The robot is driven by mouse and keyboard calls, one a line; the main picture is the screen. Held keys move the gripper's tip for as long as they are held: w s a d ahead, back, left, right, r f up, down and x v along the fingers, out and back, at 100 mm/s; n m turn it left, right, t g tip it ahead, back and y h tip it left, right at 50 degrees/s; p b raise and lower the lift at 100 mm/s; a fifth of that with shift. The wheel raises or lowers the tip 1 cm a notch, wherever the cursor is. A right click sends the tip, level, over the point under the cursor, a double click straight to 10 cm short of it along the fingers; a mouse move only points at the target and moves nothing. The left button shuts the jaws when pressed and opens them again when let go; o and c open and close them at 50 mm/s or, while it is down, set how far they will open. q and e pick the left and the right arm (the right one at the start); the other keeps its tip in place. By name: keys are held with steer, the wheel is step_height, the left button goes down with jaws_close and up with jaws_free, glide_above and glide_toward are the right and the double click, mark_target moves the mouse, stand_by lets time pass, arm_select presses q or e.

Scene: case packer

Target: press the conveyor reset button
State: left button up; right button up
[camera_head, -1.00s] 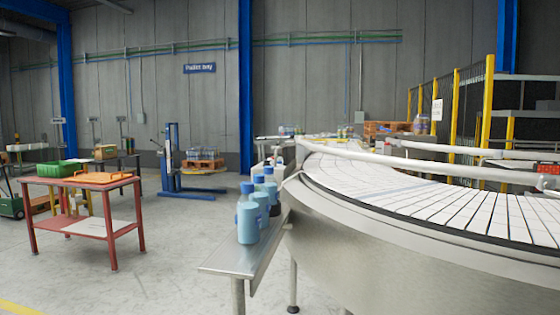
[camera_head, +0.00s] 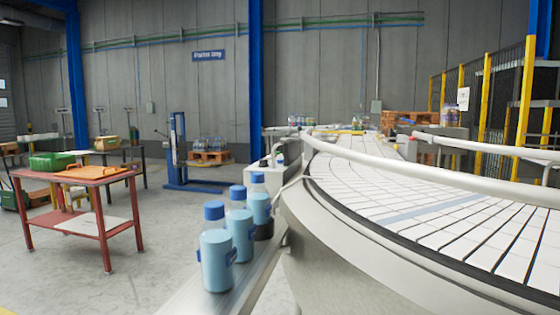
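I cannot make out a reset button for certain in the head view. A small light grey box (camera_head: 257,179) stands beside the curved conveyor (camera_head: 400,190), just beyond the row of bottles. Small dark details show on top of it, too small to tell whether one is a button. Neither of my grippers is in view.
Blue-capped bottles (camera_head: 216,257) stand in a row on a metal side shelf (camera_head: 190,300) along the conveyor's left edge. A white guard rail (camera_head: 430,172) curves over the belt. A red table (camera_head: 88,180) stands at left, with open floor between it and the shelf.

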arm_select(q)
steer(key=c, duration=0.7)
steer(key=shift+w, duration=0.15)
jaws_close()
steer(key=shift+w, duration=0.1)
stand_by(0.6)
